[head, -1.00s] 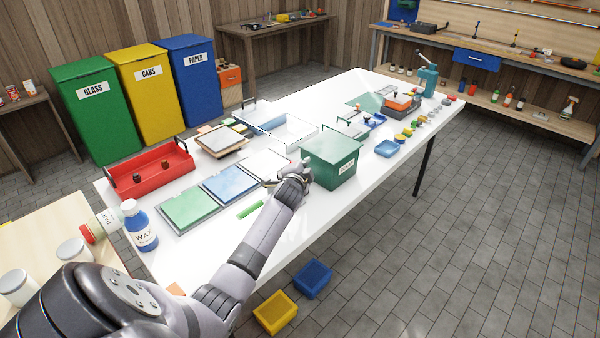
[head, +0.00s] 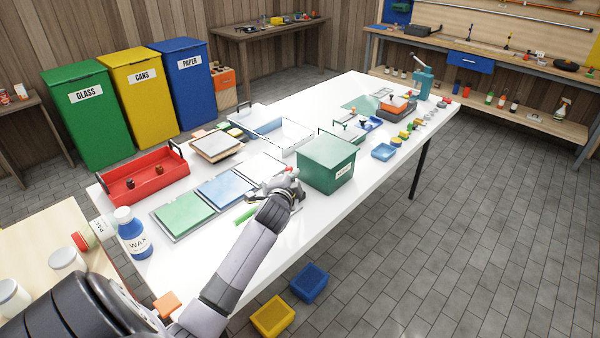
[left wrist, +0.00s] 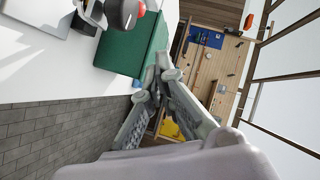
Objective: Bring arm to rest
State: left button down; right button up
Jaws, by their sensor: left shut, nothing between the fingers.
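My left arm comes in from the lower left in the head view. Its left gripper (head: 285,178) is over the white workbench top (head: 352,195), just left of the green lidded box (head: 328,164). In the left wrist view the fingers (left wrist: 160,70) are together and hold nothing. The green box (left wrist: 122,48) shows beyond them there, at the upper left; whether they touch it I cannot tell. My right gripper is not in view.
Green (head: 182,213) and blue (head: 226,187) panels and a green marker (head: 246,214), partly hidden by my arm, lie near the gripper. A red tray (head: 148,185) and a wax bottle (head: 132,235) stand to the left. Yellow (head: 272,316) and blue (head: 309,283) bins are on the floor.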

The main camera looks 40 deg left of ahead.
pick_arm(q)
jog(key=shift+f, duration=0.1)
jog(key=s+d+f+n+g+h, duration=0.25)
jog(key=s+d+f, duration=0.35)
jog(key=s+d, duration=0.5)
jog(key=s+d+f+n+g+h, duration=0.2)
jog(key=s+d+f+g+h, duration=0.3)
jog(key=s+d, duration=0.65)
jog(key=s+d+n+g, duration=0.15)
jog(key=s+d, duration=0.35)
jog(key=s, duration=0.7)
notch_tip(320, 180, down, 27)
jog(key=s+g, duration=0.1)
jog(key=g, duration=0.1)
jog(key=s+a+f+g, duration=0.1)
jog(key=s+a+f, duration=0.2)
jog(key=s+f, duration=1.3)
jog(key=shift+s+a+m, duration=0.15)
jog(key=shift+s+m, duration=0.15)
jog(key=shift+s, duration=0.2)
